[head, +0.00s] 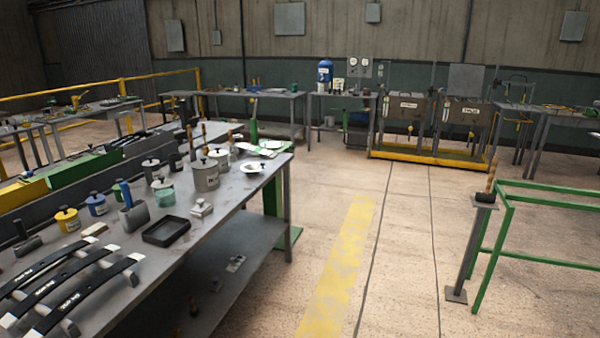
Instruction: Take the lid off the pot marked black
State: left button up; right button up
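Several small lidded pots stand on the grey workbench (225,208) at the left. They include a yellow pot (68,222), a blue pot (97,207), a green pot (164,196), a large grey pot (206,180) and a pale pot (152,173). A small dark pot (176,163) stands behind them. Their lids are dark or grey with knobs on top and appear to be on. The markings are too small to read, so I cannot tell which pot is marked black. Neither of my grippers is in view.
Curved black spring leaves (70,285) lie at the bench's near end. A black tray (166,231) and a white dish (252,168) lie near its right edge. Open floor with a yellow stripe (338,265) runs right of the bench. A green frame (545,205) stands far right.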

aim_at(204, 163)
jog(key=i+u, duration=0.15)
jog(key=i, duration=0.3)
jog(key=i+l+u, duration=0.2)
jog(key=i, duration=0.25)
jog(key=i+l+u, duration=0.15)
jog(key=i, duration=0.25)
jog(key=i+l+u, duration=0.2)
jog(key=i, duration=0.25)
jog(key=i+l+u, duration=0.15)
jog(key=i+u, duration=0.15)
jog(key=u, duration=0.15)
jog(key=i+l+u, duration=0.3)
jog(key=u, duration=0.2)
jog(key=i+l+u, duration=0.2)
jog(key=l+u, duration=0.25)
jog(key=i+l+u, duration=0.15)
jog(key=l+u, duration=0.2)
jog(key=u, duration=0.15)
jog(key=i+l+u, duration=0.25)
jog(key=l, duration=0.3)
jog(key=i+l+u, duration=0.15)
jog(key=i+l, duration=0.05)
jog(key=l, duration=0.1)
